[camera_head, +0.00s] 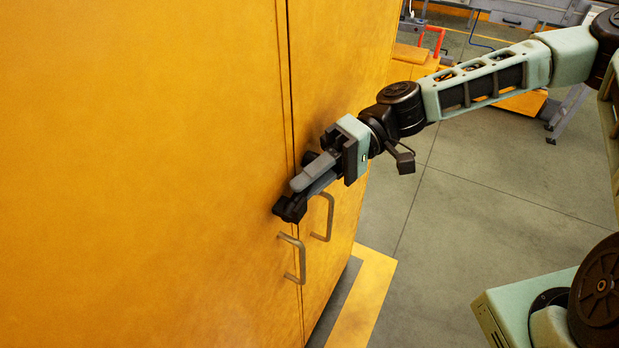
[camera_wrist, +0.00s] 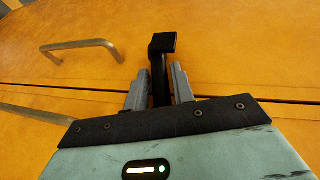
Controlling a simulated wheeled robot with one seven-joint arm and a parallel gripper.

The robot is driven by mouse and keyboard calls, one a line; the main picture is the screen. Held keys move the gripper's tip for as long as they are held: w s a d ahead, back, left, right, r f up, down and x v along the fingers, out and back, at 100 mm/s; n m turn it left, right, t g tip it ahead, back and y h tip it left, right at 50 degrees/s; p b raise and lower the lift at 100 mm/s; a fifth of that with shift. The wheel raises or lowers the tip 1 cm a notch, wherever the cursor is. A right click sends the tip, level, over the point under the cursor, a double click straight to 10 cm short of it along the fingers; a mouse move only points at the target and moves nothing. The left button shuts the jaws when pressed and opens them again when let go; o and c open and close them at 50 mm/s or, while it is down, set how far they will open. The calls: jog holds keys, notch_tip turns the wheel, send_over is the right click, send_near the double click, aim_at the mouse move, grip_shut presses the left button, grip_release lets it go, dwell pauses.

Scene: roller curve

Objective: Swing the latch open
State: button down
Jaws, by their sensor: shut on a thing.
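The latch is a black bar with a blocky end on the yellow cabinet front, seen in the wrist view (camera_wrist: 162,43). In the head view its black end (camera_head: 289,208) shows beside the door seam, just above the handles. My gripper (camera_head: 303,187) reaches the cabinet from the right. In the wrist view my gripper (camera_wrist: 159,78) has its two grey fingers on either side of the latch bar, shut on it. The fingers and gripper body hide part of the bar and its mount.
Two metal pull handles, left (camera_head: 293,258) and right (camera_head: 325,217), flank the seam below the latch. The yellow cabinet doors (camera_head: 150,180) fill the left side and look shut. Grey floor (camera_head: 440,230) is open to the right; a workbench stands behind.

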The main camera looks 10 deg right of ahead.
jog(key=c, duration=1.3)
grip_release()
jog(key=shift+d, duration=0.1)
jog(key=shift+b+v, duration=2.7)
jog(key=shift+v, duration=5.95)
